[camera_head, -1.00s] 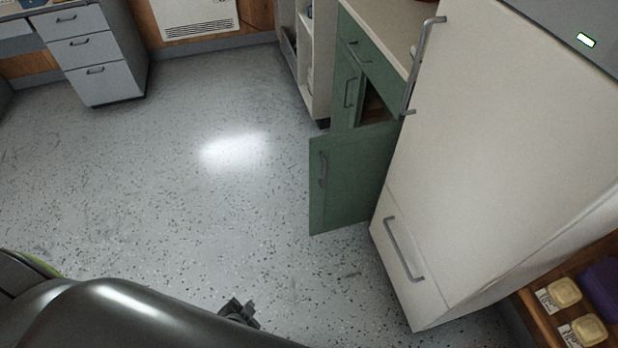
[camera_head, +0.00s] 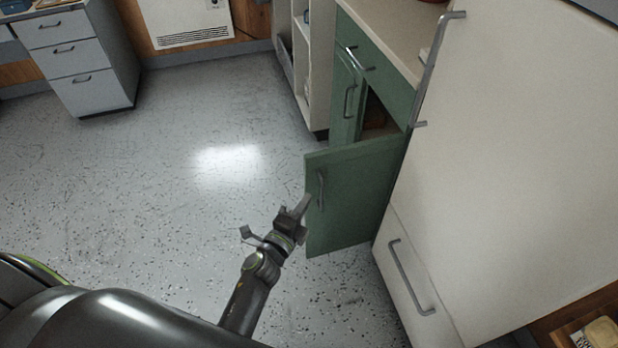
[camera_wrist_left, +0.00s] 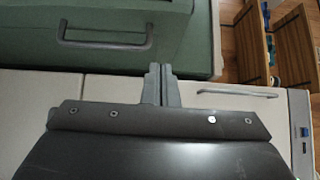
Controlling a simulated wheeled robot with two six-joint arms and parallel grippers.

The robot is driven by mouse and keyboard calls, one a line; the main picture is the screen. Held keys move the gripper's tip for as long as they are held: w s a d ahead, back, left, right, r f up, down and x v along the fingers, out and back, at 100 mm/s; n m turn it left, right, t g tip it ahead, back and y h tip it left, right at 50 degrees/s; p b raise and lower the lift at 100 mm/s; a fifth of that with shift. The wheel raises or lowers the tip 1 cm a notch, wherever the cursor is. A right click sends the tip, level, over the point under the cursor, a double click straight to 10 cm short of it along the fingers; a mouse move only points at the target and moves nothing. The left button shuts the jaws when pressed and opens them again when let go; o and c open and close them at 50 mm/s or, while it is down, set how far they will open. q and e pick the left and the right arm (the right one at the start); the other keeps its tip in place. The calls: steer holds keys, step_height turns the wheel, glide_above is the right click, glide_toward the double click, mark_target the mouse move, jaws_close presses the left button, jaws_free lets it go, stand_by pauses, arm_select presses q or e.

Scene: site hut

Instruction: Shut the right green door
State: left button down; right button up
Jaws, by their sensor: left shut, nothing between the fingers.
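The right green door (camera_head: 355,190) stands swung out from the green cabinet (camera_head: 388,72), in front of the white fridge. Its grey bar handle (camera_head: 321,188) is near its free left edge. My left gripper (camera_head: 304,205) is shut and empty, close to that edge; I cannot tell whether it touches. In the left wrist view my closed fingers (camera_wrist_left: 160,84) point at a green panel (camera_wrist_left: 190,30) with a grey handle (camera_wrist_left: 105,45), beside the fingers and not between them. The left green door (camera_head: 347,100) looks shut. My right gripper is not in view.
The tall white fridge (camera_head: 510,150) with bar handles stands right of the open door. Open white shelving (camera_head: 312,70) stands left of the cabinet. A grey drawer unit (camera_head: 80,60) is at the far left. The speckled floor (camera_head: 150,190) left of the door is clear.

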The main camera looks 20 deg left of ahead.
mark_target(316, 167)
arm_select(q)
steer(key=w, duration=0.2)
steer(key=w+b, duration=0.1)
steer(key=w, duration=0.2)
steer(key=w+a, duration=0.1)
steer(key=w, duration=0.2)
steer(key=shift+f, duration=0.1)
steer(key=shift+w+a, duration=0.25)
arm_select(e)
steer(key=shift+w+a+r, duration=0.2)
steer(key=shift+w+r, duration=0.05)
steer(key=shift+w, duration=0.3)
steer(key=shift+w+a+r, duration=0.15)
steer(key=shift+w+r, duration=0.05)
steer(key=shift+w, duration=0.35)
arm_select(q)
steer(key=shift+a, duration=0.1)
